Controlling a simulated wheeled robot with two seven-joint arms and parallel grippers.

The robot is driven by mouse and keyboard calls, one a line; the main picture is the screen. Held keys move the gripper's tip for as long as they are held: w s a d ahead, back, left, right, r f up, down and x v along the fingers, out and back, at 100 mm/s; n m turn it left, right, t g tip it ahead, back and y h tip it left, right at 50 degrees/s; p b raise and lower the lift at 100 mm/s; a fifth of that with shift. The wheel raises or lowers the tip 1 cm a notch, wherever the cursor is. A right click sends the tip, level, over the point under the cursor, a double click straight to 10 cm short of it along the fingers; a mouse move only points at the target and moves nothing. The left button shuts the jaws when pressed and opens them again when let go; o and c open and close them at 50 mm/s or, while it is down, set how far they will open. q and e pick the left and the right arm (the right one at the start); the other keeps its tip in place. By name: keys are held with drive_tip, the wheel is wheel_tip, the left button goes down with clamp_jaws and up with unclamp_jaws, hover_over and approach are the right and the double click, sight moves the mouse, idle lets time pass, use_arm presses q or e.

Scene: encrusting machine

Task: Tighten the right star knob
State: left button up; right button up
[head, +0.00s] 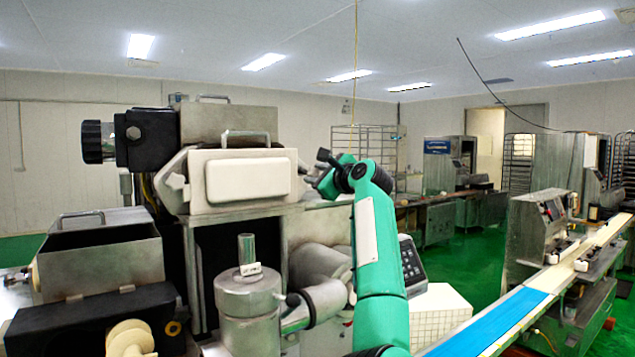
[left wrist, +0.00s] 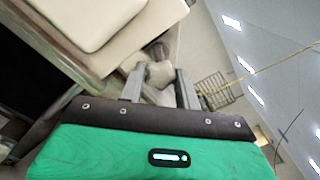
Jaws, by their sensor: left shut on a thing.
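The right star knob (left wrist: 160,74) is grey and sits between the two fingers of my left gripper (left wrist: 160,86) in the left wrist view. The fingers are shut on it, one on each side. In the head view my left gripper (head: 316,172) is at the right end of the machine's cream front cover (head: 248,178). The knob is small there and mostly hidden by the gripper. My right gripper is in neither view.
A control panel (head: 411,264) is right of my green arm. A blue conveyor belt (head: 495,325) runs along the lower right. Green floor lies beyond.

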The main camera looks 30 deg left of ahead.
use_arm(q)
drive_tip(key=shift+n+b, duration=0.55)
drive_tip(key=shift+n, duration=1.75)
drive_tip(key=o, duration=1)
drive_tip(key=shift+d, duration=0.1)
